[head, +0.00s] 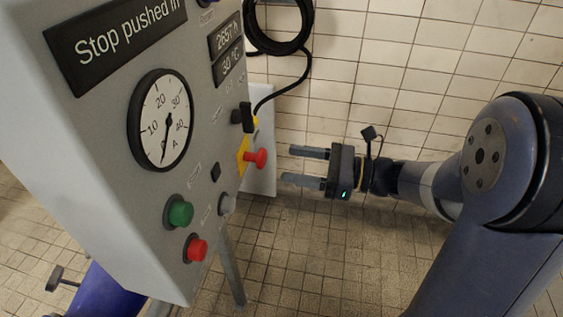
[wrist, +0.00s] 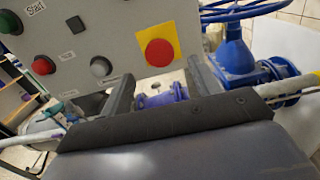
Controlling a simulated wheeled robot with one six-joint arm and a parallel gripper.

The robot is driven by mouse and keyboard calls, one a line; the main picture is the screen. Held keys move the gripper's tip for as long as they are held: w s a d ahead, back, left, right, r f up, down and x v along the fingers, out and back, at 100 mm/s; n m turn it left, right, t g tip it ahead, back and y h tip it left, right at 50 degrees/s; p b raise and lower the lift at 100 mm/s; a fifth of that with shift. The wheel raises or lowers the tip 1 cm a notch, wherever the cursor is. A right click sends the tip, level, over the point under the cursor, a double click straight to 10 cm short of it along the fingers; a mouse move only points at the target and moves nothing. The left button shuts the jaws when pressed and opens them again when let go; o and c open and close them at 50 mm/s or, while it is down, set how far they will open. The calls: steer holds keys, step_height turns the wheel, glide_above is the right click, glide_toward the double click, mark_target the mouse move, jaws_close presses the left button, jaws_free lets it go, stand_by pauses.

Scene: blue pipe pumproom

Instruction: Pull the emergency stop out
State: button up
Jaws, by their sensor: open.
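The emergency stop is a red mushroom button (head: 258,158) on a yellow plate, on the front of the grey control panel (head: 110,150). It also shows in the wrist view as a red disc (wrist: 159,53) on its yellow square. A sign on the panel (head: 125,35) reads "Stop pushed in". My gripper (head: 303,166) is open and empty. Its two fingers point at the panel in the head view, to the right of the red button and apart from it. In the wrist view the red button lies beyond the fingertips, between them and slightly above.
A green button (head: 178,213), a second red button (head: 196,248), a grey knob (head: 227,204) and a black switch (head: 243,117) sit near the stop. A round gauge (head: 160,120) is on the panel. A blue valve and pipe (wrist: 235,60) stand behind. A black hose hangs on the tiled wall.

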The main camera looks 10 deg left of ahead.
mark_target(255, 158)
steer(key=d, duration=0.6)
steer(key=shift+s+b, duration=0.25)
steer(key=shift+b, duration=0.05)
steer(key=shift+a, duration=0.15)
steer(key=w+a+p, duration=0.1)
steer(key=a, duration=1.1)
